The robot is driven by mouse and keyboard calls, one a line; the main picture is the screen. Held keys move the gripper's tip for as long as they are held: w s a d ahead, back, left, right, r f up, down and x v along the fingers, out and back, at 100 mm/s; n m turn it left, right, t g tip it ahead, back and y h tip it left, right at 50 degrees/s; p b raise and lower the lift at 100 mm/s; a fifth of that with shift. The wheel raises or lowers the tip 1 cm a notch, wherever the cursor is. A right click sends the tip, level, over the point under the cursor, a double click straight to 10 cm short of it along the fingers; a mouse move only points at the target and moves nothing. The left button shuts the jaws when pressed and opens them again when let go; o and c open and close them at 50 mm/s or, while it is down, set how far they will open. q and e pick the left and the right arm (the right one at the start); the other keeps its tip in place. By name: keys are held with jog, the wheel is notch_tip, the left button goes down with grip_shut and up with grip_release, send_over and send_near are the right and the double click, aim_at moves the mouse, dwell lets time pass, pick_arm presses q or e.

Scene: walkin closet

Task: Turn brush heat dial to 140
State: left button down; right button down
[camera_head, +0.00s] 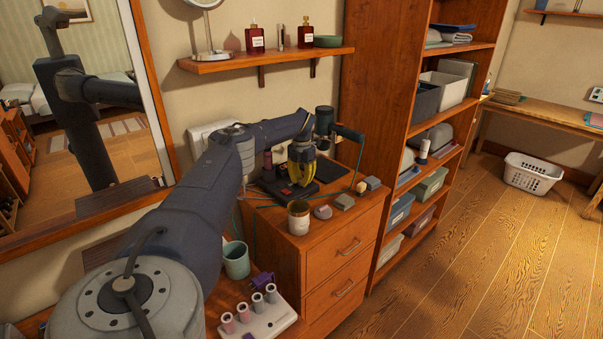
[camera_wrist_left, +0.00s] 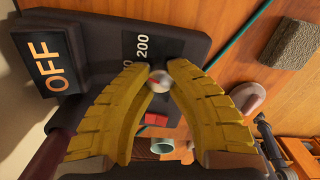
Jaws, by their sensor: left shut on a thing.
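The brush heat dial (camera_wrist_left: 159,82) is a small pale round knob with a red mark, between the yellow fingertips of my left gripper (camera_wrist_left: 160,70) in the wrist view. The gripper is shut on it. The dial sits on a black heater base (camera_wrist_left: 105,42) with a "200" label beside the fingertips, another number partly hidden and a large "OFF" display. A red switch (camera_wrist_left: 156,119) is close to the dial. In the head view my left gripper (camera_head: 302,165) reaches down onto the black base (camera_head: 281,190) on the wooden cabinet top. The dial is hidden there.
A brown-and-white mug (camera_head: 299,217), a grey stone-like piece (camera_head: 323,212) and small blocks (camera_head: 343,201) lie close to the base. A green cup (camera_head: 236,260) and a roller tray (camera_head: 258,317) stand nearer. A shelf with bottles (camera_head: 255,39) hangs above; a tall shelf unit (camera_head: 385,115) stands right.

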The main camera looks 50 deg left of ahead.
aim_at(301, 180)
pick_arm(q)
jog(key=n, duration=0.6)
jog(key=shift+r, duration=0.1)
jog(key=n, duration=0.5)
jog(key=shift+a+n, duration=0.1)
jog(key=shift+n, duration=0.3)
dwell(0.3)
jog(key=c, duration=1.1)
grip_release()
notch_tip(301, 180, up, 12)
